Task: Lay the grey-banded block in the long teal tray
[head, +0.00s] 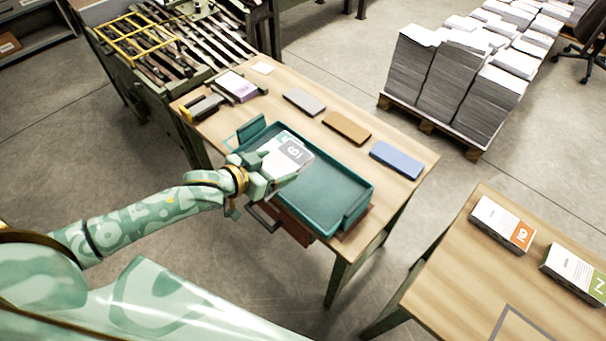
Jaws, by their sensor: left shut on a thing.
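The grey-banded block (291,152) is white with a grey band and a white mark on it. It is at the left end of the long teal tray (331,192), over the tray floor. My left gripper (268,177) is shut on the near side of the block. I cannot tell whether the block touches the tray floor. The right part of the tray is bare. My right gripper does not show.
Grey (304,102), brown (346,127) and blue (397,160) slabs lie behind the tray on the wooden table (265,100). Orange-banded (503,224) and green-banded (577,271) blocks lie on the right table. Paper stacks (452,85) stand on a pallet at the back.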

